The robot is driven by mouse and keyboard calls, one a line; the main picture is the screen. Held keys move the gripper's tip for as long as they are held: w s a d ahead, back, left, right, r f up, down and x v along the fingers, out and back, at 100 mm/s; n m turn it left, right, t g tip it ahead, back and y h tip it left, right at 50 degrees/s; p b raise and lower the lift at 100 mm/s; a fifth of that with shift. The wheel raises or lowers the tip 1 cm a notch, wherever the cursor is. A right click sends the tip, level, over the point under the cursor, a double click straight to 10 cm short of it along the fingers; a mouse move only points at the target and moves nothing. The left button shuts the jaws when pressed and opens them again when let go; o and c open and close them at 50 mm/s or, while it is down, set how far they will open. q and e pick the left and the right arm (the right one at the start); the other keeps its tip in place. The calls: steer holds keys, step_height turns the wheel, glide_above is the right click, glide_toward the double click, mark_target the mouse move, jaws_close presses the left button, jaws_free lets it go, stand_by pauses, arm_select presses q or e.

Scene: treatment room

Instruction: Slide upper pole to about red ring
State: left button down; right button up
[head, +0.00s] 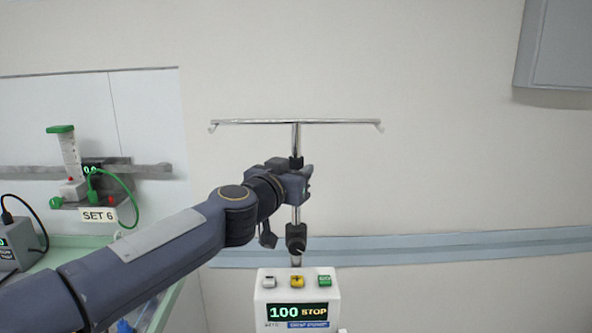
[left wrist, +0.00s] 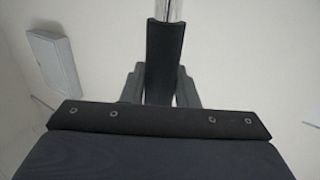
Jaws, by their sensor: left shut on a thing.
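The upper pole (head: 296,214) is a thin chrome tube standing upright, with a crossbar (head: 340,122) and end hooks on top. A black collar (head: 296,162) sits on it below the crossbar. My left gripper (head: 300,184) is shut around the pole's dark grip part just under the crossbar; the left wrist view shows this dark part (left wrist: 165,60) between the two fingers, with chrome above it. A black clamp with a knob (head: 296,238) sits lower on the pole. No red ring can be made out on the pole. My right gripper is not in view.
A white pump (head: 297,284) reading 100 STOP stands below the clamp. At left are a green-capped flowmeter (head: 68,155) on a rail, a SET 6 label (head: 98,215) and a grey device (head: 18,246). A grey wall cabinet (head: 555,45) hangs upper right.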

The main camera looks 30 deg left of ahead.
mark_target(294, 127)
arm_select(q)
step_height(294, 127, up, 9)
steer(key=p, duration=0.8)
steer(key=shift+r+p, duration=0.2)
steer(key=shift+p, duration=0.1)
steer(key=shift+f, duration=0.1)
steer(key=c, duration=1.2)
jaws_free()
steer(key=shift+f, duration=0.1)
steer(key=shift+o, duration=0.2)
steer(key=s, duration=0.8)
steer(key=shift+d+p, duration=0.3)
steer(key=shift+p, duration=0.1)
